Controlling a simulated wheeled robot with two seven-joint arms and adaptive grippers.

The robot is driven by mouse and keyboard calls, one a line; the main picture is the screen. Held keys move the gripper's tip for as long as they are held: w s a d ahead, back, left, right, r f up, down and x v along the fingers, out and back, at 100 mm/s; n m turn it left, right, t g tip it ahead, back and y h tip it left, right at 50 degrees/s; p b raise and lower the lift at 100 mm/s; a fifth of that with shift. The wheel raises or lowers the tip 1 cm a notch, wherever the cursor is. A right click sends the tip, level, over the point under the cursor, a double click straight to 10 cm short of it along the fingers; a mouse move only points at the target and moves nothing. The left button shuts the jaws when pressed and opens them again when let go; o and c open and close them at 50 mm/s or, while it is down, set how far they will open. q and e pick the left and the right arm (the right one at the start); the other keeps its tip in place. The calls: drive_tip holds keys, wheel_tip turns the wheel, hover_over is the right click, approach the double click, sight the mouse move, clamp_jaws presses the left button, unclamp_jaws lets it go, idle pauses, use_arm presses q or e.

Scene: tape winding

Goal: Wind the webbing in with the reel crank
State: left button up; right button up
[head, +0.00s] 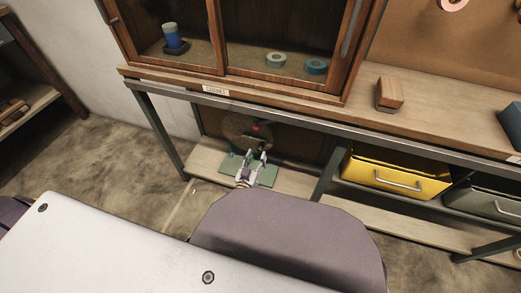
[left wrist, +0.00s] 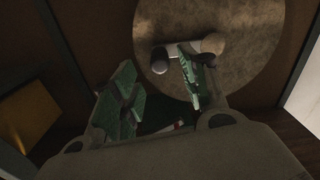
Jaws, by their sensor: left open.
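The reel (head: 240,130) is a round brownish disc on a green base (head: 266,176), standing on the low shelf under the bench. Its disc fills the upper part of the left wrist view (left wrist: 250,70). The crank shows there as a pale arm with a rounded tan end (left wrist: 214,43) and a grey knob (left wrist: 160,60). My left gripper (head: 257,157) is open in front of the reel. Its green-padded fingers (left wrist: 155,62) stand either side of the grey knob; I cannot tell whether they touch it. A thin pale strip (head: 180,211), possibly webbing, lies on the floor. My right gripper is out of view.
Bare floor lies at the left.

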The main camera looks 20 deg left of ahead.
sight(259, 151)
use_arm(q)
drive_tip(key=w+b, duration=0.1)
drive_tip(key=w, duration=0.2)
drive_tip(key=shift+w, duration=0.3)
drive_tip(key=shift+w+b, duration=0.5)
drive_tip(key=shift+w, duration=0.7)
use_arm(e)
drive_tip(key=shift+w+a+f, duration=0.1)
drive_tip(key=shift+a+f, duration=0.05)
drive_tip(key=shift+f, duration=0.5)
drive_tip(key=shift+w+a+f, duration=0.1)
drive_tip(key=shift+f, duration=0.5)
use_arm(q)
drive_tip(key=shift+d, duration=0.1)
drive_tip(key=shift+c, duration=0.4)
clamp_jaws()
